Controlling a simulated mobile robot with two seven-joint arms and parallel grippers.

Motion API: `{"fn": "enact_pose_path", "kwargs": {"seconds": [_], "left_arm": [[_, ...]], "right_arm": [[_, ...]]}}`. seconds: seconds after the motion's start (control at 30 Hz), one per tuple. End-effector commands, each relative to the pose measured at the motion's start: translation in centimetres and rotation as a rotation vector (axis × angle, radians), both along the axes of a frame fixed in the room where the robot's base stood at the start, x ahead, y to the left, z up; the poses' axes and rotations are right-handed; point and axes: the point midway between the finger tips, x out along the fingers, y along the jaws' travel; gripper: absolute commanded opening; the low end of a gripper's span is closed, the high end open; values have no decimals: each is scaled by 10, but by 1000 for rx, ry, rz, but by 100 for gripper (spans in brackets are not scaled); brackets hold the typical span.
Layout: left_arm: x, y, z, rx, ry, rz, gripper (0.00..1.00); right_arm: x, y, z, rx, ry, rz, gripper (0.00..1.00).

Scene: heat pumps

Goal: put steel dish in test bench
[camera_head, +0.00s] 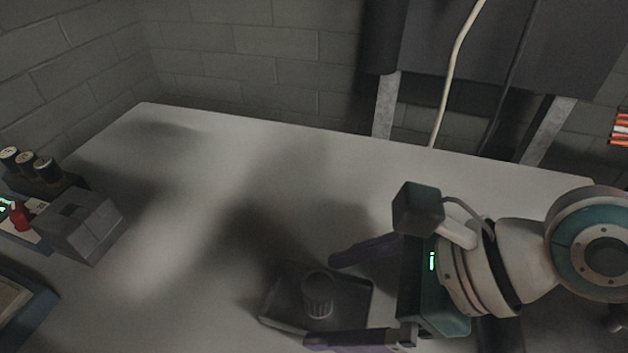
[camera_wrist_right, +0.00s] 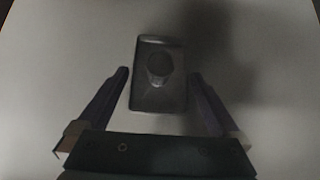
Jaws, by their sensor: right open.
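In the wrist view the gripper (camera_wrist_right: 160,75) shows a gap between each finger and the dish. I cannot tell which thing is the test bench. My left gripper is out of view.
A grey block with a square opening (camera_head: 88,232) stands at the left, beside a red knob (camera_head: 19,215) and dark cylinders (camera_head: 31,165). A blue-edged tray (camera_head: 24,305) is at the lower left. The pale table (camera_head: 190,200) is clear in the middle. A cable (camera_head: 450,75) hangs behind.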

Motion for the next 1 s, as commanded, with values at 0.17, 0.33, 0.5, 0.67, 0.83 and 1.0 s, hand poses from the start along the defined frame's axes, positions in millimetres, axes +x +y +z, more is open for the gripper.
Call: {"fn": "enact_pose_path", "kwargs": {"seconds": [0.17, 0.33, 0.5, 0.67, 0.83, 1.0], "left_arm": [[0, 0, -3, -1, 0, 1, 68], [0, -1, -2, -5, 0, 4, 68], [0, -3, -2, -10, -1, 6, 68], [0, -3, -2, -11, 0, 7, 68], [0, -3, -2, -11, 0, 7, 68], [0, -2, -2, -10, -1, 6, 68]], "right_arm": [[2, 7, -7, 0, -1, 1, 100], [2, 6, -7, 0, 0, 0, 98], [2, 6, -7, 0, 0, 0, 79], [2, 6, -7, 0, 0, 0, 61], [2, 6, -7, 0, 0, 0, 42], [2, 7, -6, 2, -1, 0, 22]]}}
